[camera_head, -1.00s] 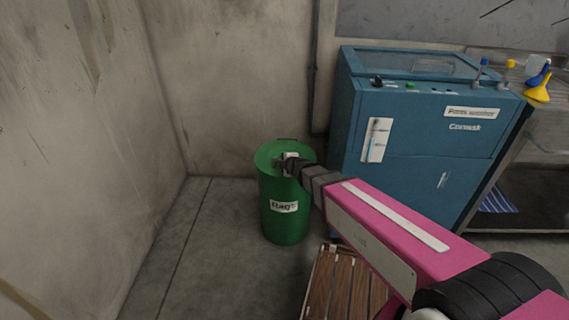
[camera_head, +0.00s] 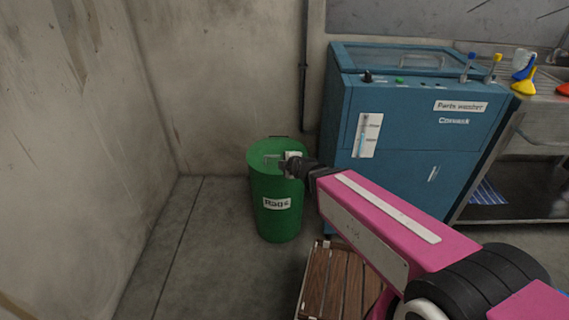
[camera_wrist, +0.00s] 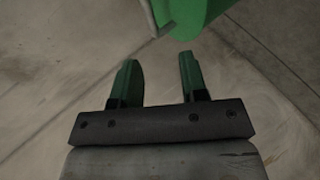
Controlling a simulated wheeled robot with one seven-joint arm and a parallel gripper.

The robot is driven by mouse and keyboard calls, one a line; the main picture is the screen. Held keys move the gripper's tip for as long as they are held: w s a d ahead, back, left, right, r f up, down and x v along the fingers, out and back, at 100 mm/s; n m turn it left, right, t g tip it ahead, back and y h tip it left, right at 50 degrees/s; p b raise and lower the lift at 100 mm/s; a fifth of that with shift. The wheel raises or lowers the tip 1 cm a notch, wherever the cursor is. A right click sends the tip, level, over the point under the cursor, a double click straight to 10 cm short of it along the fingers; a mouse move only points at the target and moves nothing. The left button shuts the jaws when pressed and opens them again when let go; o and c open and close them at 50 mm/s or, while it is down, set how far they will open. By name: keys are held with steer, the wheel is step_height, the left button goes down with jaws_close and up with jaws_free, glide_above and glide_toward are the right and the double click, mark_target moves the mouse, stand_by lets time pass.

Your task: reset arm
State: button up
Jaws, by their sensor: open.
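My pink arm reaches in from the lower right in the head view. Its gripper (camera_head: 285,166) appears over the top of the green bin labelled "Rags" (camera_head: 276,222). In the wrist view my gripper (camera_wrist: 158,75) is open, its two dark green fingers apart with nothing between them. The green bin shows at the top of the wrist view (camera_wrist: 195,14), beyond the fingertips, with a thin grey bar beside it. Whether the fingers touch the bin I cannot tell from the head view.
A blue parts washer (camera_head: 398,180) stands right of the bin, with a metal sink bench (camera_head: 545,110) farther right. A wooden slatted pallet (camera_head: 335,283) lies in front on the floor. Walls close off the left and back. Floor (camera_head: 215,260) left of the bin is clear.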

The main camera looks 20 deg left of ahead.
steer(key=d+f+m+g+h, duration=0.2)
steer(key=d+m, duration=0.5)
steer(key=d, duration=0.6)
steer(key=s+d+f+m+g+h, duration=0.1)
steer(key=d+f+m+g+h, duration=0.1)
steer(key=d+m, duration=0.6)
steer(key=s+d+f+m+g+h, duration=0.1)
steer(key=d+m+g, duration=0.4)
steer(key=d, duration=1.4)
steer(key=f+m+h, duration=0.1)
steer(key=m+h, duration=0.1)
steer(key=m, duration=0.1)
steer(key=shift+d+h, duration=0.3)
steer(key=shift+d, duration=0.1)
steer(key=shift+f, duration=0.1)
